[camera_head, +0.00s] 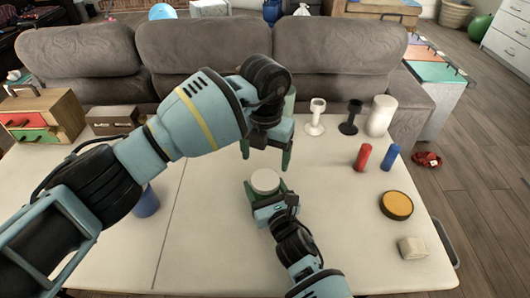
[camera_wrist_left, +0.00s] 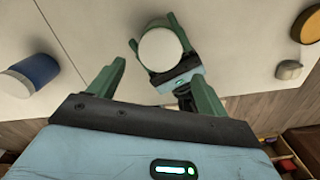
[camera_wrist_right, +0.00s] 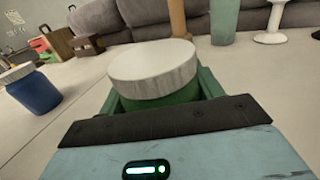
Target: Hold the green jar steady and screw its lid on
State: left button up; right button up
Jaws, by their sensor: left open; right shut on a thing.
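The green jar (camera_wrist_right: 165,100) stands upright on the white table with a white lid (camera_head: 265,181) lying flat on its top. The lid also shows in the left wrist view (camera_wrist_left: 160,49) and the right wrist view (camera_wrist_right: 153,68). I cannot tell whether the thread is engaged. My right gripper (camera_head: 266,190) is shut on the green jar's body from the front, with its fingers along both sides. My left gripper (camera_head: 265,158) is open and empty, pointing down above and a little behind the lid, apart from it. Much of the jar's body is hidden in the head view.
A blue jar (camera_wrist_right: 33,90) with a pale lid stands to the left. Red (camera_head: 362,157) and blue (camera_head: 390,158) cylinders, a yellow-topped disc (camera_head: 396,205) and a beige block (camera_head: 412,248) are at right. Candlesticks (camera_head: 316,118) stand behind. The front table is clear.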

aim_at(265, 179)
pick_arm(q)
notch_tip(265, 179, down, 7)
jog(key=shift+f, duration=0.2)
dwell(0.3)
jog(key=c, duration=0.6)
jog(key=o, duration=0.9)
jog(key=shift+r, duration=2.3)
jog(key=shift+o, duration=1)
notch_tip(265, 179, up, 12)
